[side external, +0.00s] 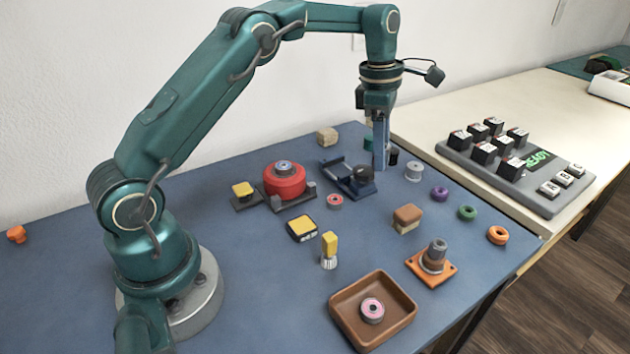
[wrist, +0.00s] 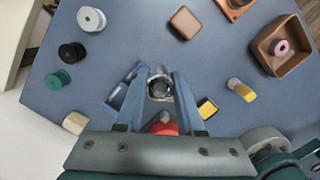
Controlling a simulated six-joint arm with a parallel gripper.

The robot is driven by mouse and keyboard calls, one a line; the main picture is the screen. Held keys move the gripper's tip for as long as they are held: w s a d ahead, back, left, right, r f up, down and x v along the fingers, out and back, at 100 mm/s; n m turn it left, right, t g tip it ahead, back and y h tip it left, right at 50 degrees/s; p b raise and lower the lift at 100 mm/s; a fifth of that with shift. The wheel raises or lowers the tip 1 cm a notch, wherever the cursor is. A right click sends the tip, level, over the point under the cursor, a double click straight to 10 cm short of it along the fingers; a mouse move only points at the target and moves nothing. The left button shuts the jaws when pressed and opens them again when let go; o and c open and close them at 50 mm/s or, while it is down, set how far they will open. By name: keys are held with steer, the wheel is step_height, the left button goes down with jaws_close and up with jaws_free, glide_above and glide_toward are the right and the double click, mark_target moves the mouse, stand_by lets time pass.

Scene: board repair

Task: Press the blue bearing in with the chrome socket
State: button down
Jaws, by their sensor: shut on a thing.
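My gripper (side external: 380,166) points down at the dark blue stand (side external: 333,169). In the wrist view, my fingers (wrist: 154,82) are closed around the round chrome socket (wrist: 160,85), with its open dark end showing. In the side view it looks like a dark short cylinder (side external: 362,174) at the stand; I cannot tell if it still rests there. A red wheel (side external: 271,183) sits in a dark cradle to the left, with a blue-grey bearing (side external: 284,167) at its top centre. I cannot tell how deep the bearing sits. The wheel shows partly in the wrist view (wrist: 163,127).
White (side external: 413,171) and black spools stand near my gripper.

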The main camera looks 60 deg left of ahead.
steer(key=s+a+r, duration=0.2)
steer(key=s+a, duration=0.5)
steer(key=a, duration=0.1)
step_height(320, 180, up, 3)
steer(key=n, duration=0.2)
glide_above(285, 165)
steer(key=shift+s+f, duration=0.2)
steer(key=shift+f, duration=2.8)
steer(key=shift+f, duration=1.05)
steer(key=shift+r, duration=3.5)
